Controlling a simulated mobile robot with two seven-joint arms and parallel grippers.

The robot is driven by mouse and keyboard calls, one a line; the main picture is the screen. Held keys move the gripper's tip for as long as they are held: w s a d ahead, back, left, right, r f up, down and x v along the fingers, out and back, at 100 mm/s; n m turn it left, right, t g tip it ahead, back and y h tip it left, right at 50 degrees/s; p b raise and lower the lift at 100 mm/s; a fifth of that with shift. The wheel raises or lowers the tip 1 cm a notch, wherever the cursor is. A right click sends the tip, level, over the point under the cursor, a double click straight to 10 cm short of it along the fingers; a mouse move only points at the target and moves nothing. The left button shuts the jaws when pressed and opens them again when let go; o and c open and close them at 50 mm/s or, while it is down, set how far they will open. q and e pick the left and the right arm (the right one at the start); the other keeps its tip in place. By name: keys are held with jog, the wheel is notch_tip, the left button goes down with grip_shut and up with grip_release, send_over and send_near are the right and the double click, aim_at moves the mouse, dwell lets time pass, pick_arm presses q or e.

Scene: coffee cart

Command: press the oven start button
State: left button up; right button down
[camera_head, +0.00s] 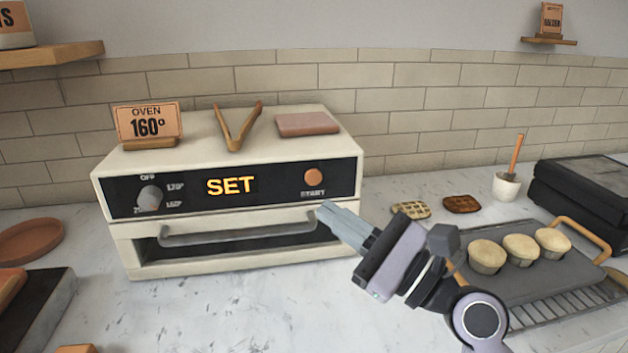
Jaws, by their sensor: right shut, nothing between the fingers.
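The cream oven (112,231) stands on the marble counter against the tiled wall. Its black front panel has a knob (150,197) at the left, a lit display (231,186) reading "SET", and the round orange start button (313,177) at the right. A sign (147,123) on top reads "OVEN 160°". My right gripper (326,212) is shut and empty, its fingertips a little below and right of the button in the picture. The button is fully visible. I cannot tell whether the fingertips touch the oven front. My left gripper is not in view.
Tongs (237,128) and a reddish block (307,124) lie on the oven's top. The oven's handle (238,234) runs below the panel. At the right, a grey tray (527,276) holds 3 muffins. The counter before the oven (230,310) is clear.

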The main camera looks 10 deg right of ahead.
aim_at(314, 178)
jog(key=w+b, duration=0.1)
jog(key=w, duration=0.6)
dwell(2.0)
jog(key=shift+w, duration=0.4)
jog(key=shift+w, duration=0.35)
dwell(0.5)
jog(key=shift+s+p, duration=0.45)
jog(key=shift+s, duration=0.35)
